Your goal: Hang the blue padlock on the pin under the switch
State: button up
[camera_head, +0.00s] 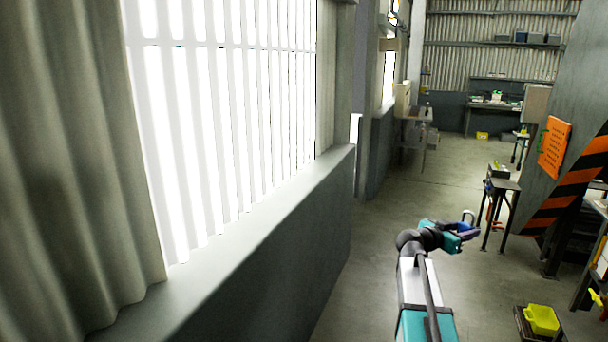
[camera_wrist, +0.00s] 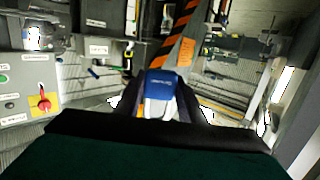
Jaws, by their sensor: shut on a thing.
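The blue padlock (camera_wrist: 160,84) is between the two dark fingers of my gripper (camera_wrist: 158,100) in the wrist view, and the jaws are shut on it. A pale part of the lock shows below the blue body. In the head view my gripper (camera_head: 466,233) is in mid-air, with the padlock (camera_head: 463,226) at its tip and its shackle sticking up. A red switch (camera_wrist: 43,101) on a yellow plate is on a light panel (camera_wrist: 14,105) at the left of the wrist view, apart from the padlock. I cannot make out the pin.
A sloping panel with hazard stripes (camera_head: 566,180) and an orange sign (camera_head: 554,148) stands right of my arm. A small dark stand (camera_head: 501,186) is beyond my gripper. A yellow bin (camera_head: 542,320) is low at right. The low wall (camera_head: 250,275) runs left; floor between is clear.

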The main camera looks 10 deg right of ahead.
jog(key=w+a+r+n+t+y, duration=0.1)
jog(key=w+a+n+t+y, duration=0.25)
jog(key=a, duration=0.85)
jog(key=w+a+n+t+y, duration=0.25)
jog(key=w+a, duration=0.25)
jog(key=a, duration=0.8)
jog(key=w+a+r+n+t+y, duration=0.1)
jog(key=w+a+n+t+y, duration=0.25)
jog(key=a, duration=0.85)
jog(key=a+r+n+t+y, duration=0.2)
jog(key=a+r+n+y, duration=0.3)
jog(key=a, duration=0.5)
jog(key=shift+s+a+r+y, duration=0.25)
jog(key=shift+a+r+y, duration=0.05)
jog(key=shift+r+y, duration=0.35)
jog(key=shift+f, duration=0.1)
jog(key=s+d+f, duration=0.2)
jog(key=d+f, duration=0.4)
jog(key=d, duration=0.1)
jog(key=shift+s+f, duration=0.25)
jog(key=shift+s, duration=0.1)
jog(key=shift+w, duration=0.1)
